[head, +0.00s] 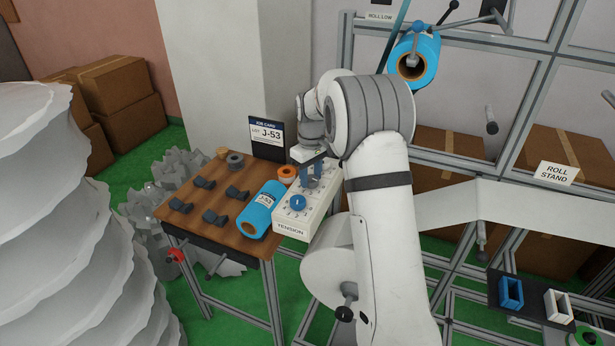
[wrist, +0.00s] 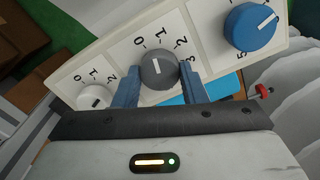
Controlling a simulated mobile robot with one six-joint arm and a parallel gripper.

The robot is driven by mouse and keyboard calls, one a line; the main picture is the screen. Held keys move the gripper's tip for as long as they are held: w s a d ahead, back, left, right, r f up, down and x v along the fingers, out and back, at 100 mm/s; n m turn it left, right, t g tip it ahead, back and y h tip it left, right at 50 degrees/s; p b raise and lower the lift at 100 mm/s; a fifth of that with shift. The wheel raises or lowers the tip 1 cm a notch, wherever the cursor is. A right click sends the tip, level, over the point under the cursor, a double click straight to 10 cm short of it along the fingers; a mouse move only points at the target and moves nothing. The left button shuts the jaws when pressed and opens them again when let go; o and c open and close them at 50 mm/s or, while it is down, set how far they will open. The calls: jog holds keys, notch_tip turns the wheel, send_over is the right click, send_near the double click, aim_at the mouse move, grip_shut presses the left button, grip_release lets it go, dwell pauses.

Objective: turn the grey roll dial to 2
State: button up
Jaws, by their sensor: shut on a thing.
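The grey roll dial (wrist: 159,70) sits on the white tension panel (wrist: 205,62) in the wrist view, between a small white dial (wrist: 95,97) and a larger blue dial (wrist: 250,27). Its white pointer line points up, seemingly between the 0 and 1 marks, short of the 2. My gripper (wrist: 160,76) has its two blue fingers on either side of the grey dial, shut on it. In the head view my gripper (head: 311,174) reaches down to the panel (head: 290,223), and the grey dial is hidden there.
The panel is at the right of a wooden table (head: 222,243). A blue roll (head: 413,60) hangs on the stand above.

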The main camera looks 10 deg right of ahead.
aim_at(311, 178)
jog(key=m, duration=0.5)
jog(key=shift+d+m+b, duration=0.1)
jog(key=shift+m+b, duration=0.2)
jog(key=shift+b, duration=0.05)
jog(key=m, duration=0.5)
jog(key=shift+f, duration=0.1)
jog(key=shift+m, duration=0.3)
jog(key=o, duration=1)
notch_tip(311, 178, up, 8)
jog(key=shift+f+b, duration=0.15)
jog(key=shift+b, duration=0.5)
